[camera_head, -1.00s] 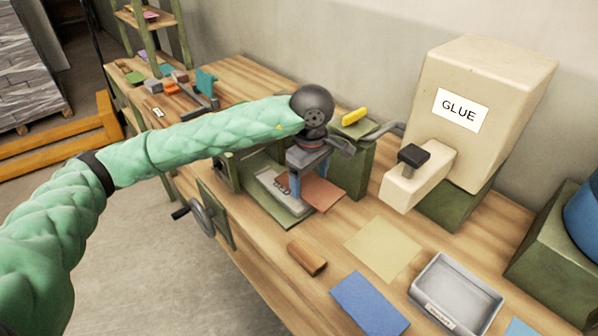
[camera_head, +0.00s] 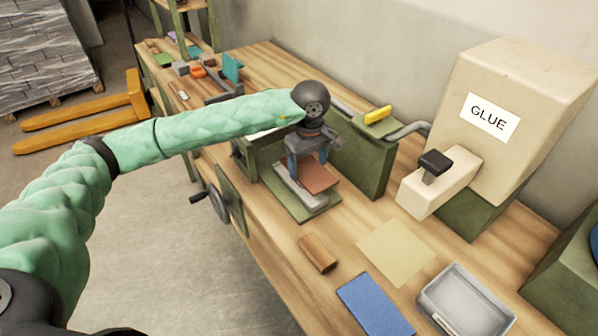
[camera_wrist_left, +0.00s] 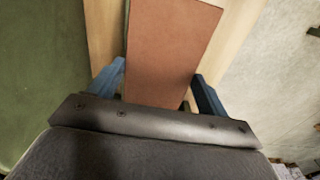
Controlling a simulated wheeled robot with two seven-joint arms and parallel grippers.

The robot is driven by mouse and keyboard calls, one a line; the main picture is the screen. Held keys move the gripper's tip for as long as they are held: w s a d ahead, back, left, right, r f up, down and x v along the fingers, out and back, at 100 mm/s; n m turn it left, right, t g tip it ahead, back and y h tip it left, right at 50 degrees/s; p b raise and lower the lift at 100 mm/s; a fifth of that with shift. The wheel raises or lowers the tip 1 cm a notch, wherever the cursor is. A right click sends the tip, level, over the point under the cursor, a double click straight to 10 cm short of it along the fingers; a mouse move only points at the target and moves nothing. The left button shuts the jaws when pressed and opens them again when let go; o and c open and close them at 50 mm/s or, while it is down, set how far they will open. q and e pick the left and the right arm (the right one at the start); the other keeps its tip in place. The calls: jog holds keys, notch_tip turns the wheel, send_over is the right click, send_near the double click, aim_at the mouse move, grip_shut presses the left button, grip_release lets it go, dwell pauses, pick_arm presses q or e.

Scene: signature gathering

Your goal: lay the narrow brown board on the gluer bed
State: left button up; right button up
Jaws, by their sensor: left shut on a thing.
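The narrow reddish-brown board (camera_head: 318,176) is held in my left gripper (camera_head: 306,168), whose blue fingers are shut on it. In the left wrist view the board (camera_wrist_left: 172,45) lies between the blue fingers and extends away from the palm. The gluer bed (camera_head: 323,214) is a green plate with a grey metal strip, directly beneath the gripper. The board appears over the bed's right part; I cannot tell whether it touches. The gripper hides part of the bed. My right gripper is not in view.
A green housing (camera_head: 360,157) with a yellow-gripped lever stands behind the bed, and a crank wheel (camera_head: 217,202) is at its left. A cream GLUE machine (camera_head: 510,100) stands right. A brown block (camera_head: 318,253), tan sheet (camera_head: 396,252), blue board (camera_head: 374,304) and grey tray (camera_head: 440,293) lie in front.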

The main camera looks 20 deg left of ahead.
aim_at(299, 164)
pick_arm(q)
jog(key=a, duration=0.1)
jog(key=w+a+f, duration=0.1)
jog(key=a+f, duration=0.1)
jog(key=shift+w, duration=0.25)
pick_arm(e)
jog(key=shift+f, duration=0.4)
pick_arm(q)
notch_tip(299, 164, down, 4)
jog(key=shift+r, duration=0.25)
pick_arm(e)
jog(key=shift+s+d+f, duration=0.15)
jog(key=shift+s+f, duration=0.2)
pick_arm(q)
jog(key=shift+f, duration=0.25)
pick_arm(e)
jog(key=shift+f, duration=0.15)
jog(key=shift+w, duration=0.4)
pick_arm(q)
jog(key=shift+f, duration=0.15)
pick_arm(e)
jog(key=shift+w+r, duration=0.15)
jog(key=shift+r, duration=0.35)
pick_arm(q)
jog(key=o, duration=1)
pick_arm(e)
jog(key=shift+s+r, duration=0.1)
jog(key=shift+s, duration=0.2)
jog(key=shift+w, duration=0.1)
